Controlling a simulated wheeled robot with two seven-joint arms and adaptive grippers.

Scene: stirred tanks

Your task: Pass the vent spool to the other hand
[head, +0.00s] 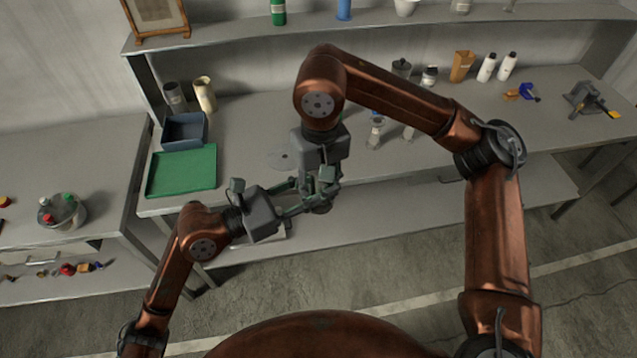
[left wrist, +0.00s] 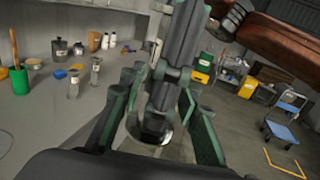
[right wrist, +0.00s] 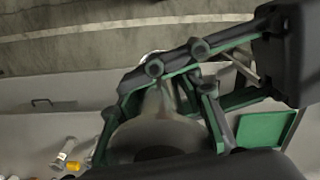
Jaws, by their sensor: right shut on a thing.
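The vent spool (right wrist: 160,130) is a grey metal piece with a round flange. My right gripper (head: 322,188) points down and is shut on it, holding it in the air in front of the bench edge. In the left wrist view the spool's round end (left wrist: 150,132) shows below the right gripper's fingers. My left gripper (head: 305,200) reaches in from the left. Its two green-padded fingers (left wrist: 152,115) stand apart on either side of the spool, with gaps showing. In the head view the grippers mostly hide the spool.
A green mat (head: 182,171) and a blue bin (head: 185,130) lie on the bench at left. Metal fittings (head: 376,130) stand behind the grippers. Bottles (head: 487,68) line the back right. A lower shelf (head: 400,208) runs beneath the bench; open floor lies in front.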

